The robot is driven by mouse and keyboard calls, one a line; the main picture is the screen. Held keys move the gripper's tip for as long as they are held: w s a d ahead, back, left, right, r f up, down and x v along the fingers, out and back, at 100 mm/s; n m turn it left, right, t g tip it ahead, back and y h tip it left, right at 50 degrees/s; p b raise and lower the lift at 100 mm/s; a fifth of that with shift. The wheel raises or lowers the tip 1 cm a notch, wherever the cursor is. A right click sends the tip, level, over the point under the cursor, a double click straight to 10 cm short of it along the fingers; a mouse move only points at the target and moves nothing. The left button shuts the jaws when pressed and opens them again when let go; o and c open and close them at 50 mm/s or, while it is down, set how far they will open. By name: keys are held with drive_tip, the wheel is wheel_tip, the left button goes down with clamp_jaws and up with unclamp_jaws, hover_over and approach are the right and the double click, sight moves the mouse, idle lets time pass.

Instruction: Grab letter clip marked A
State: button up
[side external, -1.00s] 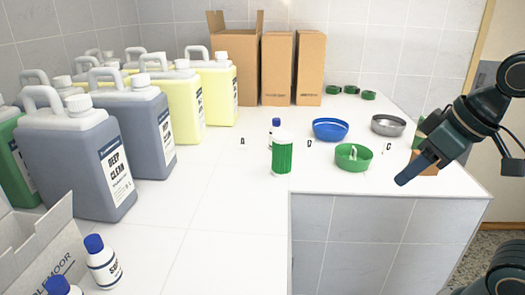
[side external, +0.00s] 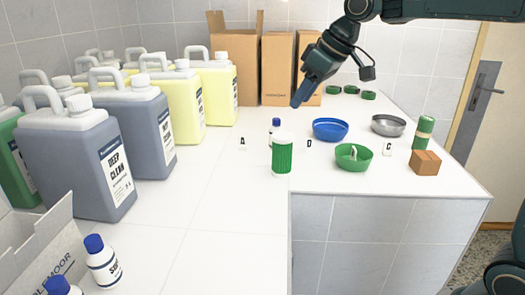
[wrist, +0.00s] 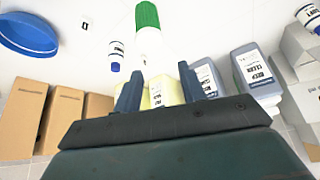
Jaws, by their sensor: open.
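The clip marked A (side external: 242,142) is a small white piece with a black letter, standing on the white counter left of the green-and-white bottle. Clips marked D (side external: 309,144) and C (side external: 388,151) stand farther right. My gripper (side external: 298,101) is in the air above the counter, right of clip A and pointing down, with nothing held. In the wrist view my gripper (wrist: 160,88) shows two dark fingers spread apart. A small clip (wrist: 84,27) shows there at upper left, seemingly D; I cannot make out A in that view.
The green-and-white bottle (side external: 282,154) and a small blue-capped bottle (side external: 275,126) stand between A and D. A blue bowl (side external: 330,129), green bowl (side external: 353,157) and steel bowl (side external: 389,125) are right. Large jugs (side external: 140,125) line the left. Counter around A is clear.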

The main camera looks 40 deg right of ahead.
drive_tip(key=w+d+f+n, duration=0.1)
drive_tip(key=w+f, duration=0.3)
drive_tip(key=w, duration=0.4)
drive_tip(key=w+d+f+n+y, duration=0.1)
drive_tip(key=w+d+f, duration=0.2)
drive_tip(key=w, duration=0.5)
drive_tip(key=shift+w+f+n, duration=0.25)
drive_tip(key=shift+f+n, duration=0.15)
drive_tip(key=shift+f, duration=0.05)
drive_tip(key=shift+f, duration=0.1)
hover_over(246, 146)
drive_tip(key=s+d, duration=0.2)
drive_tip(key=shift+w+a+f, duration=0.1)
drive_tip(key=shift+f, duration=1.7)
drive_tip(key=shift+a+f, duration=0.1)
drive_tip(key=shift+f, duration=1.7)
drive_tip(key=shift+x, duration=2.6)
drive_tip(key=shift+a, duration=0.1)
